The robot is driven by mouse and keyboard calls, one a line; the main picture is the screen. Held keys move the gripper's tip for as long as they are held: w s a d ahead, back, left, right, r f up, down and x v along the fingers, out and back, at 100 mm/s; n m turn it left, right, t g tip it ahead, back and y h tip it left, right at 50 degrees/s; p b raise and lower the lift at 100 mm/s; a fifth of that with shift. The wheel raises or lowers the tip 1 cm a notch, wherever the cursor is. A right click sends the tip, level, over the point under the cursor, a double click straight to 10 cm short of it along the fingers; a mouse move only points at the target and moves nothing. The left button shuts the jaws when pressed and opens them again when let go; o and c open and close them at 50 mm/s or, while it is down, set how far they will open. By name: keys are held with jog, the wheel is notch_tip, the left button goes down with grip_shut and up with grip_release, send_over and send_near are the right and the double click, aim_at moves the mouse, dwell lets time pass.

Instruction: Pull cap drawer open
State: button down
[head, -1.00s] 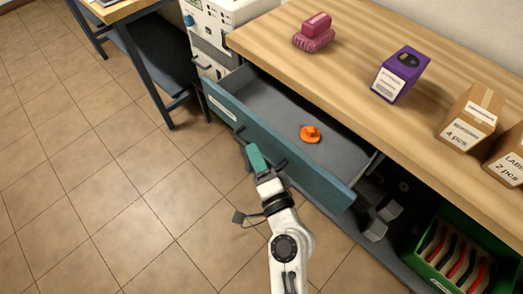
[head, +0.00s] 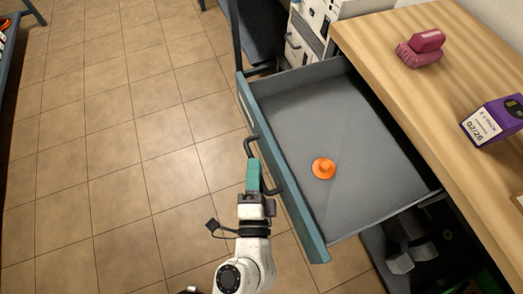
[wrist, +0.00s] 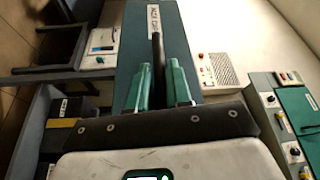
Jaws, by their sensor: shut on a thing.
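The cap drawer (head: 300,215) has a teal front and a grey inside, and it stands far out from under the wooden bench. An orange cap (head: 323,168) with a round knob lies on the drawer floor. A dark bar handle (head: 250,145) sits on the drawer front. My gripper (head: 254,170) has teal fingers and is shut on this handle, near its middle. In the wrist view, the dark handle (wrist: 157,58) runs between my two fingers (wrist: 160,88), against the teal front with a white label. The label is too blurred to read surely.
The bench top (head: 385,85) holds a pink brush-like block (head: 420,48) and a purple box (head: 493,121). A white instrument cabinet (head: 318,18) stands beyond the drawer. Grey parts (head: 410,252) lie below the bench. The tiled floor (head: 130,140) to the left is clear.

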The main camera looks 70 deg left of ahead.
jog(key=shift+f, duration=0.1)
jog(key=c, duration=1.1)
grip_release()
jog(key=b+v, duration=0.5)
jog(key=v, duration=0.6)
jog(key=shift+w, duration=0.1)
